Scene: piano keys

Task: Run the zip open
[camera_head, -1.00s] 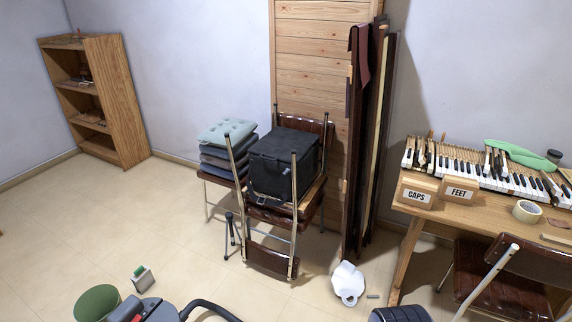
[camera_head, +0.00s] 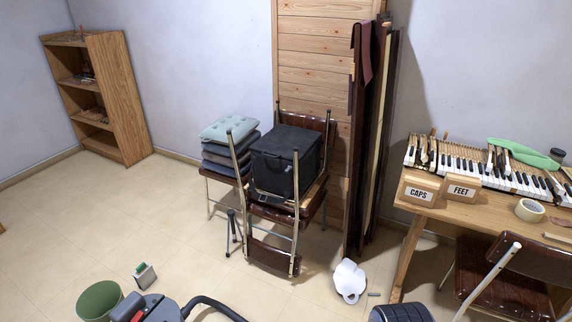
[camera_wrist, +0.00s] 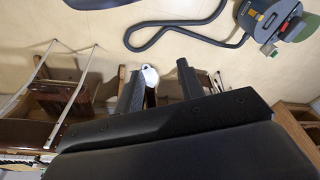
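A black fabric box-shaped bag (camera_head: 287,160) sits on a brown chair (camera_head: 262,212) in the middle of the head view, beside a stack of cushions. Its top looks closed. No zip or zip pull can be made out at this size. My gripper (camera_wrist: 160,70) shows in the wrist view with its two dark fingers apart and nothing between them, above the floor. The bag cannot be picked out in the wrist view, so my gripper appears well away from it.
Folded cushions (camera_head: 230,130) lie left of the bag. Tall boards (camera_head: 368,140) stand to its right. A desk (camera_head: 470,215) holds piano keys (camera_head: 490,165). Open floor lies at left.

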